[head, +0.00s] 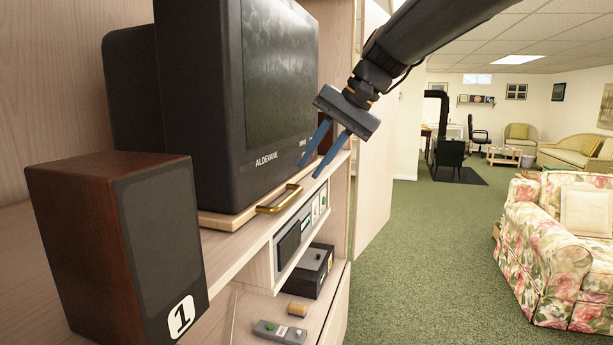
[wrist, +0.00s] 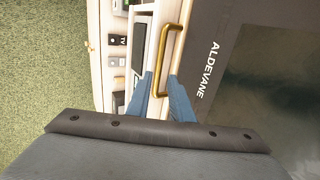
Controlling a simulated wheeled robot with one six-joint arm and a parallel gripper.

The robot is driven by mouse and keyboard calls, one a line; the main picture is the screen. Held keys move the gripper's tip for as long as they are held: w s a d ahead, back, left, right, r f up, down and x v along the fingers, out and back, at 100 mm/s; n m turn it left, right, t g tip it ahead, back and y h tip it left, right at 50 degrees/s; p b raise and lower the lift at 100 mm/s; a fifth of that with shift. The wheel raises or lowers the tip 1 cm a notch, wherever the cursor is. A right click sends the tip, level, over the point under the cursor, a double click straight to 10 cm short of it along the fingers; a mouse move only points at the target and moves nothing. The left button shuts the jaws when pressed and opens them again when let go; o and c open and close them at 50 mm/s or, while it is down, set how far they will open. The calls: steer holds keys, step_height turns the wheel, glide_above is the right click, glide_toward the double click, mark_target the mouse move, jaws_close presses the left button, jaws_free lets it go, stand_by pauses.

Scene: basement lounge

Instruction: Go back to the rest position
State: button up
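My gripper (head: 309,171) hangs down from the upper right in the head view, in front of the television's lower right corner. Its two blue fingers are spread apart with nothing held between them. In the wrist view the open fingers (wrist: 160,75) reach toward a brass handle (wrist: 168,60), whose near end shows in the gap between them. In the head view the handle (head: 280,199) sits just left of and below the fingertips, and looks apart from them.
A television (head: 278,75) marked ALDEVANE stands on a wooden board with the handle at its front. A speaker (head: 160,250) labelled 1 is at left. Shelves below hold a black box (head: 308,273) and a grey remote (head: 280,331). Green carpet (head: 430,260) is open before the floral sofa (head: 550,250).

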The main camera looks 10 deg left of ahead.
steer(key=shift+d+r, duration=0.1)
steer(key=shift+r, duration=0.05)
steer(key=s+d+f+h, duration=0.2)
steer(key=d+f+h, duration=0.1)
steer(key=d+f, duration=0.95)
steer(key=s+d+f+n+h, duration=0.1)
steer(key=s+d+f+h, duration=0.2)
steer(key=s+d+f, duration=1.7)
steer(key=shift+s+f+h, duration=0.2)
steer(key=shift+s+h, duration=0.1)
steer(key=shift+s, duration=0.05)
steer(key=shift+a, duration=0.1)
